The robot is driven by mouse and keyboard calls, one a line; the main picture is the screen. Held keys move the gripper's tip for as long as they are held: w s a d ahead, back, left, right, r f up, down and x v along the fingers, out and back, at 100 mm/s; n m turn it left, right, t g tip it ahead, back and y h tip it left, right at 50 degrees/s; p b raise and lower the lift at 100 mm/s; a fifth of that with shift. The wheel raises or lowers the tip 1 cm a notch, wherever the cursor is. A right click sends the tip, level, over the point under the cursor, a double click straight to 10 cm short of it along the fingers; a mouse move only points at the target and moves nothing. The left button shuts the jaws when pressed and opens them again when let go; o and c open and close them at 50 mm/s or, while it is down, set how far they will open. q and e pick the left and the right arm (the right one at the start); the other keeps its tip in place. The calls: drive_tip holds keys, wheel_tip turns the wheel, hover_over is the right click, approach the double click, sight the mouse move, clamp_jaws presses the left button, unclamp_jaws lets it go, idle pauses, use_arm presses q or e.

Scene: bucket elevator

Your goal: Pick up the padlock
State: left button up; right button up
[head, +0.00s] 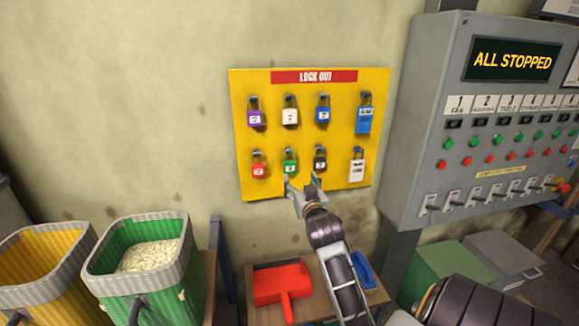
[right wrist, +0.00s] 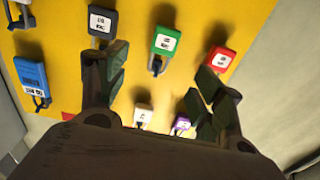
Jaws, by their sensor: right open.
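Several padlocks hang on hooks on the yellow lockout board (head: 240,140). The upper row has a purple padlock (head: 256,118), a white padlock (head: 290,116) and a blue padlock (head: 323,114). The lower row has a red padlock (head: 258,170), a green padlock (head: 290,166) and a black padlock (head: 320,162). My right gripper (head: 302,182) is open and empty just below the green and black padlocks. In the right wrist view, the green padlock (right wrist: 166,42) shows between the open fingers (right wrist: 162,78), apart from them. The black padlock (right wrist: 102,22) is near the left finger. My left gripper is out of view.
A blue tag-like lock (head: 364,118) and a white one (head: 357,170) hang at the board's right. A grey control panel (head: 420,110) stands to the right. Below are a red dustpan (head: 280,282), a green bucket (head: 182,275) and a yellow bucket (head: 40,260).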

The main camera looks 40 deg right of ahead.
sight(290, 163)
drive_tip(key=shift+w, duration=0.1)
drive_tip(key=shift+p+x, duration=0.75)
drive_tip(key=shift+x, duration=3.5)
drive_tip(key=shift+w+d+r+p, duration=0.1)
drive_tip(key=shift+w+d+p, duration=0.1)
drive_tip(key=shift+w, duration=0.3)
drive_tip(key=shift+w+d+r+p, duration=0.1)
drive_tip(key=shift+w+p, duration=0.15)
drive_tip(key=shift+w, duration=0.25)
drive_tip(key=shift+w+d+r+p, duration=0.1)
drive_tip(key=shift+w+d+p, duration=0.1)
drive_tip(key=shift+w, duration=0.3)
drive_tip(key=shift+x, duration=1)
drive_tip(key=shift+f, duration=0.1)
drive_tip(key=c, duration=1.2)
